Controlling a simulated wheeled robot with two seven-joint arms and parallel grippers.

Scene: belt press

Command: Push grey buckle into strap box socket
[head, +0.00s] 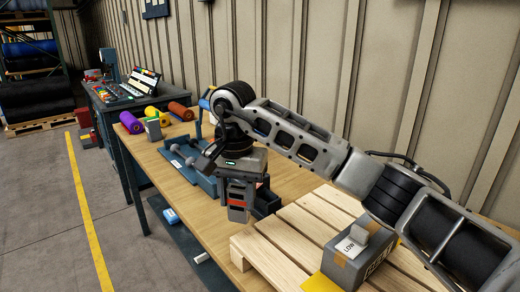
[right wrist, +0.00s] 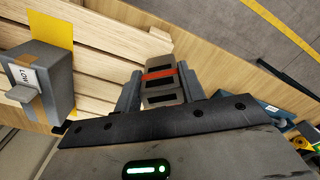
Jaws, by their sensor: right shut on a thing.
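My right gripper (head: 240,184) is shut on a grey block with a red band and dark slots (head: 238,203), held upright below the wrist. The block also shows between the two fingers in the right wrist view (right wrist: 160,76). I cannot tell for sure whether it is the buckle. The dark grey strap box (head: 345,262) stands on the pallet, with a tan strap, a white "LOW" label and a light grey piece on its top (head: 359,234). The box is also at the left of the right wrist view (right wrist: 47,75). The held block is apart from the box. No socket opening shows clearly. My left gripper is out of view.
The wooden pallet (head: 290,235) lies on the table (head: 160,160), with a yellow sheet (head: 322,283) by the box. A blue fixture (head: 182,165) stands behind the gripper. The floor at left is open.

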